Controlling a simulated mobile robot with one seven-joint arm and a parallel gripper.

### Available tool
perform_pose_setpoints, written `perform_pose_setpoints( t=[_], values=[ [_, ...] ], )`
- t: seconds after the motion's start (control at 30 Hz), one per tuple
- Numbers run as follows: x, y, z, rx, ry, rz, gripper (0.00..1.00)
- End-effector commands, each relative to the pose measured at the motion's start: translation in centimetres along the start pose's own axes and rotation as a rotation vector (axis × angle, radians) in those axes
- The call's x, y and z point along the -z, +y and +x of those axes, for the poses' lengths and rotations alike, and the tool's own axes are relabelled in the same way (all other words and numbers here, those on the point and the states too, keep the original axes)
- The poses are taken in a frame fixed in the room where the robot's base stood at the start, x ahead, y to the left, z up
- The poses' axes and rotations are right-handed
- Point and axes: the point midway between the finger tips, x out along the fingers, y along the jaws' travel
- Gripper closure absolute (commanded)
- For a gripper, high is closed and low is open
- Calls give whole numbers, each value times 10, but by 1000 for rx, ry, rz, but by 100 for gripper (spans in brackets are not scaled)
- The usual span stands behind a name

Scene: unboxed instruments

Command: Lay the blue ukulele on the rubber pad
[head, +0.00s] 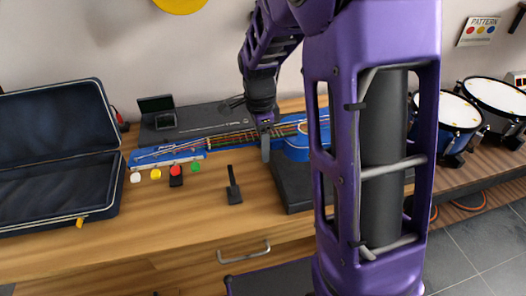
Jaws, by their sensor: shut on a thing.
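The blue ukulele (296,146) spans the middle of the head view, its strung neck running left to a blue head (168,157) and its body at the right. My gripper (265,146) points down and is shut on the ukulele's neck near the body. A dark thick slab (290,194), which looks like the rubber pad, lies on the wooden bench below the body. My purple arm hides the right part of the body and much of the slab. I cannot tell whether the ukulele touches the slab.
A dark flat mat (190,132) with a small open black box (157,108) lies behind the neck. An open blue case (55,150) stands at left. Coloured knobs (155,174) and a black scraper-like tool (234,190) lie in front. Drums (447,112) stand at right.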

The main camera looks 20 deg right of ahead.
Motion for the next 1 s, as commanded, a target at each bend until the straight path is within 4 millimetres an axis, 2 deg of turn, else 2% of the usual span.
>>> perform_pose_setpoints(
  t=[0.17, 0.63, 1.0],
  values=[
    [0, 0, 10, 1, 5, 3, 100],
    [-2, 0, 64, 1, 4, 3, 100],
    [-3, 0, 94, 0, 4, 3, 100]
  ],
)
